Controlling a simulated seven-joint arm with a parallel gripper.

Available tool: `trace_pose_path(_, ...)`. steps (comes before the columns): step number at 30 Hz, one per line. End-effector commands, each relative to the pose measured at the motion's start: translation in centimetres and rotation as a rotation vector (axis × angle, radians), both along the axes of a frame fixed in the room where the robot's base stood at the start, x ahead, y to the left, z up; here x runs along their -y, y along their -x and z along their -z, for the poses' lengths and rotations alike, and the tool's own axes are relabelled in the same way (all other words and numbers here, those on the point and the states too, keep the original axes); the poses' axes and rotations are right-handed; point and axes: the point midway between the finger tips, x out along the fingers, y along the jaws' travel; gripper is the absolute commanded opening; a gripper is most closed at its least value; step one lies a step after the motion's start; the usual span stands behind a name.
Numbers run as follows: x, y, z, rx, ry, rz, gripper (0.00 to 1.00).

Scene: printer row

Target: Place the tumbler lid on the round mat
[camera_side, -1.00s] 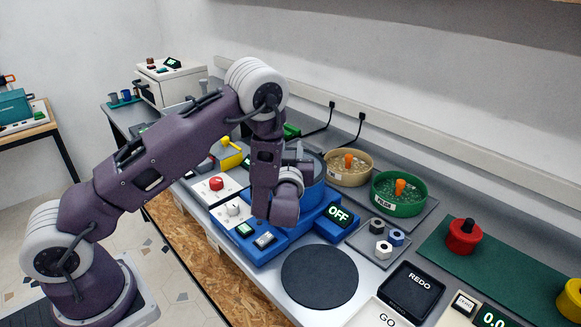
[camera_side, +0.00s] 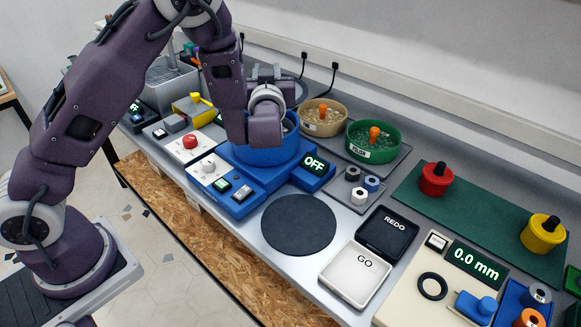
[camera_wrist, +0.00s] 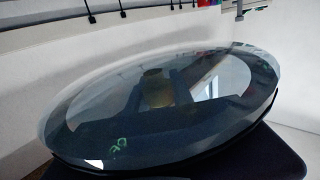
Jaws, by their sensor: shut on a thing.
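The tumbler lid is a clear, round glassy disc with a darker rim, and it fills most of the wrist view (camera_wrist: 75,112). In the side view its grey edge (camera_side: 298,92) shows partly behind my wrist, above the blue round tub (camera_side: 270,153). My gripper (camera_side: 264,74) is shut on the lid and holds it tilted; its fingertips are mostly hidden by my arm. The round mat (camera_side: 298,224) is a flat dark grey disc on the bench, bare, to the right of the blue machine and in front of it.
The blue base has a lit OFF display (camera_side: 315,163). Several small rings (camera_side: 361,196) stand behind the mat. GO (camera_side: 355,273) and REDO (camera_side: 389,232) pads lie to its right. Tan (camera_side: 323,118) and green (camera_side: 373,142) bowls stand at the back.

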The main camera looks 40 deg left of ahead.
Motion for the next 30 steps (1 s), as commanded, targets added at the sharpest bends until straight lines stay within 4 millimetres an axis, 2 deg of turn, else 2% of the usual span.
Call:
trace_pose_path(1,1.9,0.3,1.0,-0.004,-0.001,0.002,0.00)
trace_pose_path(3,4.4,1.3,2.5,-0.005,-0.002,-0.016,0.00)
trace_pose_path(6,7.3,3.1,4.2,-0.002,-0.002,-0.044,0.00)
trace_pose_path(12,11.5,7.0,6.9,-0.001,-0.002,-0.089,0.00)
trace_pose_path(19,13.5,10.3,8.5,-0.001,-0.001,-0.124,0.00)
trace_pose_path(25,13.9,12.2,9.7,0.000,-0.001,-0.147,0.00)
trace_pose_path(30,14.8,10.1,10.4,0.001,0.001,-0.083,0.00)
